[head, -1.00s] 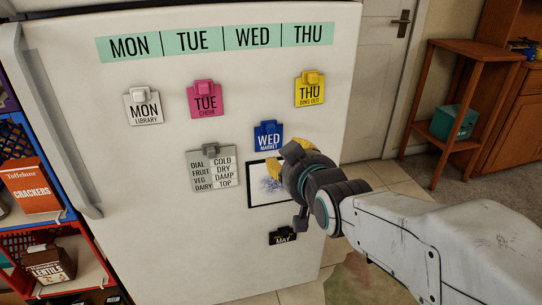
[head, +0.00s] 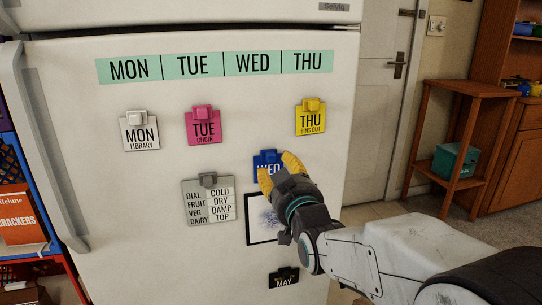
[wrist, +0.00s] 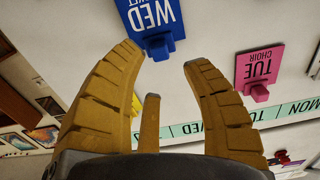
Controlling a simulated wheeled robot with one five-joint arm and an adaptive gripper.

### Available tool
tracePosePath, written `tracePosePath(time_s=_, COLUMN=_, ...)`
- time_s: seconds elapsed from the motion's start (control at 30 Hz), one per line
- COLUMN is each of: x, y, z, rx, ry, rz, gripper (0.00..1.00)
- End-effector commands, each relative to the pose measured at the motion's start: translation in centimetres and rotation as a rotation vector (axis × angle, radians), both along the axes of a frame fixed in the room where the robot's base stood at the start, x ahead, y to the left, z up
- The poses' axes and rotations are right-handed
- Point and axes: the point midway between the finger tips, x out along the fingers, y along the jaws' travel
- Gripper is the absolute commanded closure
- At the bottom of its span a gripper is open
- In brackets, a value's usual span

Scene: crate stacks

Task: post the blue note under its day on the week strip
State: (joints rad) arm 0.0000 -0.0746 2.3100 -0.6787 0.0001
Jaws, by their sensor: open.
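The blue WED note (head: 264,159) hangs by its blue clip on the fridge door, below the week strip (head: 217,66) and left of the yellow note's column. The strip reads MON, TUE, WED, THU. My gripper (head: 279,171) is open, and its yellow fingers cover the lower part of the blue note in the head view. In the wrist view, upside down, the blue note (wrist: 155,14) lies just beyond my open fingertips (wrist: 164,57), its clip toward the gap between them. I cannot tell whether they touch. The strip (wrist: 285,113) also shows there.
White MON (head: 141,134), pink TUE (head: 203,129) and yellow THU (head: 311,121) notes hang under their days. A grey clip note (head: 208,205), a framed drawing (head: 262,222) and a black MAY clip (head: 284,279) sit lower. The door below WED on the strip is bare.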

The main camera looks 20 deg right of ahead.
Motion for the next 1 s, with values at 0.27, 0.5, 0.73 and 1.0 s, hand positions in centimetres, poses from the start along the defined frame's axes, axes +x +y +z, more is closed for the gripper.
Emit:
tracePosePath(time_s=0.27, x=3.4, y=0.0, z=0.2, rx=0.0, ry=0.002, rz=0.0, gripper=0.56)
tracePosePath(time_s=0.5, x=5.3, y=0.0, z=0.0, rx=0.0, ry=-0.001, rz=0.0, gripper=0.56)
tracePosePath(time_s=0.73, x=6.1, y=0.0, z=0.0, rx=0.0, ry=0.0, rz=0.0, gripper=0.56)
tracePosePath(time_s=1.0, x=6.2, y=0.0, z=0.1, rx=0.0, ry=0.0, rz=0.0, gripper=0.56)
